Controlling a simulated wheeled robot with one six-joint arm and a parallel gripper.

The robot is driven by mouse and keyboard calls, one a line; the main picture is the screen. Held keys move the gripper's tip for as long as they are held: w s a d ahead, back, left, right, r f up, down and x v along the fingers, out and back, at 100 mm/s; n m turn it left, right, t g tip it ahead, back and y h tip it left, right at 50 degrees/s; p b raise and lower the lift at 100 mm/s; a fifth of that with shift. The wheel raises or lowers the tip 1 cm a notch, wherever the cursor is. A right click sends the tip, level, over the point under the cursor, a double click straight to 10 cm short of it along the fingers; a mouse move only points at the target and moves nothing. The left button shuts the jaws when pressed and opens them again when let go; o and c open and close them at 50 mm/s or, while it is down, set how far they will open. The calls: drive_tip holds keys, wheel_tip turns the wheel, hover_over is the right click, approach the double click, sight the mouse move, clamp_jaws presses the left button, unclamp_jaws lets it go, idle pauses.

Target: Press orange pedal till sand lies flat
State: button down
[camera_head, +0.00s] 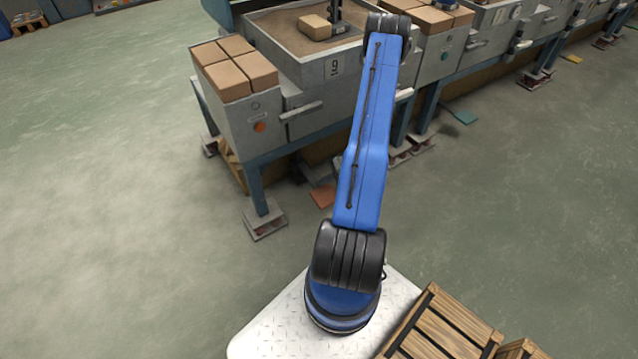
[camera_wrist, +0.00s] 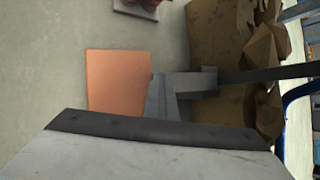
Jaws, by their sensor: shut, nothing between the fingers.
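The orange pedal (camera_head: 322,197) lies low at the floor under the front of station 9, just left of my blue arm. In the wrist view the pedal (camera_wrist: 118,80) is a flat orange plate beside a grey bracket (camera_wrist: 163,100) with a dark bar. My gripper (camera_wrist: 160,128) fills the bottom of the wrist view as a grey body with a dark edge; it is shut and empty. A gap to the pedal shows in the picture; depth is unclear. In the head view my gripper is hidden. Brown sand (camera_head: 277,28) fills the station's box; its flatness is hard to judge.
A blue leg (camera_head: 256,190) stands left of the pedal. Brown crumpled pieces (camera_wrist: 225,50) lie beside the bracket. A green pedal (camera_head: 460,113) is further right. Left floor is clear.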

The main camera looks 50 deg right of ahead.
drive_tip(key=shift+s+a+f, duration=0.15)
drive_tip(key=shift+s+f, duration=0.05)
drive_tip(key=shift+f, duration=0.6)
idle(0.9)
drive_tip(key=shift+r, duration=2.6)
drive_tip(key=shift+w+r, duration=0.15)
drive_tip(key=shift+r, duration=0.15)
drive_tip(key=shift+r, duration=0.1)
drive_tip(key=shift+w+r, duration=0.1)
drive_tip(key=shift+r, duration=0.35)
drive_tip(key=shift+w+r, duration=0.1)
drive_tip(key=shift+r, duration=1.9)
